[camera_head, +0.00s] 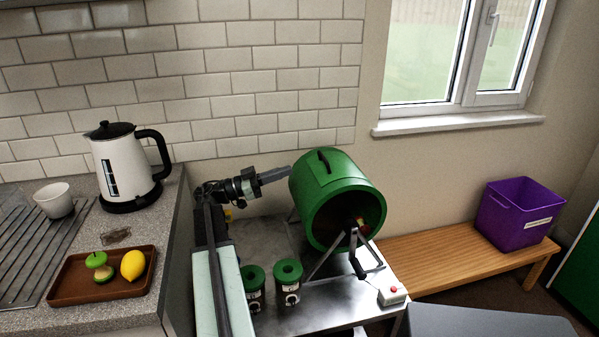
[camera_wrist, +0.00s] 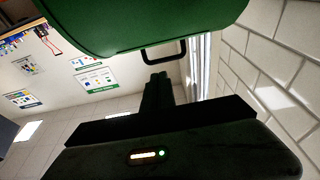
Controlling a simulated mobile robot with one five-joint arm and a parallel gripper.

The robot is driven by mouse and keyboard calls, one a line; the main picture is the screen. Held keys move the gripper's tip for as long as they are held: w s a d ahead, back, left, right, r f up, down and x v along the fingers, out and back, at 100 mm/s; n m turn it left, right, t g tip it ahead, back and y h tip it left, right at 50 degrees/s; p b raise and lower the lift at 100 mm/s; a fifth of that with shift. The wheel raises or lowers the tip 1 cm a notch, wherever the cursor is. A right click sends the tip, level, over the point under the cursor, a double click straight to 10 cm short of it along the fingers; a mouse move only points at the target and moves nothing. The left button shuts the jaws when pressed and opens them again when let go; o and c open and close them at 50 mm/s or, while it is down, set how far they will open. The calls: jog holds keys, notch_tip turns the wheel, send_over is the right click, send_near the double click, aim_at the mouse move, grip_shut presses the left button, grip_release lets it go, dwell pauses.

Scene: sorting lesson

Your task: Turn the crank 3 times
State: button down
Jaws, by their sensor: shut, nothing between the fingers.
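A green drum (camera_head: 335,200) lies on its side on a stand on the metal table, its open round end facing front right. A black handle is on its top. The crank (camera_head: 357,262) shows at the front of the drum, with a dark grip. My gripper (camera_head: 284,174) is shut and empty at the drum's upper left side, on the far side from the crank. Whether it touches the drum I cannot tell. In the wrist view my gripper's fingers (camera_wrist: 158,82) are together below the green drum (camera_wrist: 150,22) and its black handle (camera_wrist: 165,52).
Two green-topped canisters (camera_head: 270,282) and a small box with a red button (camera_head: 391,292) stand on the metal table (camera_head: 330,312). A counter at left holds a kettle (camera_head: 124,165), a cup (camera_head: 54,200) and a brown tray (camera_head: 75,285). A purple bin (camera_head: 517,214) sits on a wooden bench (camera_head: 425,260).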

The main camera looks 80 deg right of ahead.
jog(key=p+x, duration=0.2)
jog(key=x, duration=0.7)
jog(key=shift+s, duration=0.2)
jog(key=shift+s+d+r+p, duration=0.35)
jog(key=shift+s+r+p, duration=0.2)
jog(key=shift+s, duration=0.25)
